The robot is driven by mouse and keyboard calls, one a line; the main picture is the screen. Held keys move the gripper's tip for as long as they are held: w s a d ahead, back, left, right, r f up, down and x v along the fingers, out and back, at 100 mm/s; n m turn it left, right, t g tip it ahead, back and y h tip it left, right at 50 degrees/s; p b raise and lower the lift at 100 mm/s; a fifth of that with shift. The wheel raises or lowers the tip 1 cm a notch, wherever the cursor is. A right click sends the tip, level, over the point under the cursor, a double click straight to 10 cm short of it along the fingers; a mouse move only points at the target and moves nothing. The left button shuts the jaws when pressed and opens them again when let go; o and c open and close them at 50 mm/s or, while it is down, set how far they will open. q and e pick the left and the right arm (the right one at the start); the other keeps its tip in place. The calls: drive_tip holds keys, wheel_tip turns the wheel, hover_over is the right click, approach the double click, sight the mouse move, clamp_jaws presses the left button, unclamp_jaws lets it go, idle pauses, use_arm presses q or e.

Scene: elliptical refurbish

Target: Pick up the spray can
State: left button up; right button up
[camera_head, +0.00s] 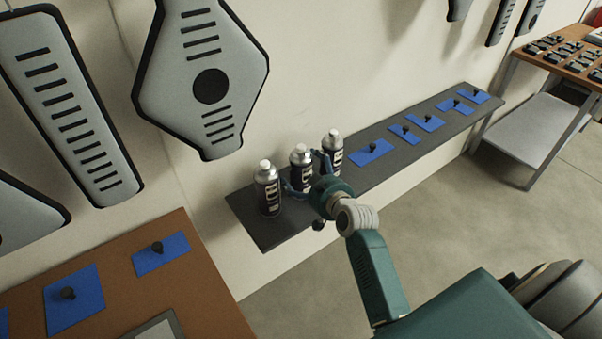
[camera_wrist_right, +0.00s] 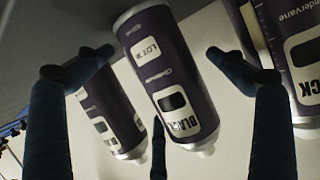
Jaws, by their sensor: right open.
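Three spray cans with silver tops, white caps and dark labelled bodies stand upright in a row on the dark shelf (camera_head: 400,165): a left can (camera_head: 268,190), a middle can (camera_head: 301,158) and a right can (camera_head: 333,146). My right gripper (camera_head: 308,176) is open at the middle can, with its blue fingers on either side. In the right wrist view, the middle can (camera_wrist_right: 168,80) appears upside down between the spread fingers of the gripper (camera_wrist_right: 158,58). I cannot tell whether any finger touches it. Another can (camera_wrist_right: 105,110) shows behind the left finger. My left gripper is out of view.
Several blue pads with black knobs (camera_head: 371,152) lie along the shelf to the right of the cans. A brown table (camera_head: 190,290) with blue pads is at the lower left. Grey panels (camera_head: 205,60) hang on the wall. Another table (camera_head: 560,50) stands at the upper right.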

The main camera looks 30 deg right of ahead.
drive_tip(key=shift+w+f, duration=0.2)
drive_tip(key=shift+w, duration=0.15)
drive_tip(key=shift+r, duration=0.1)
drive_tip(key=c, duration=1.4)
drive_tip(key=shift+r, duration=0.15)
wheel_tip(320, 180, up, 20)
drive_tip(key=p, duration=0.1)
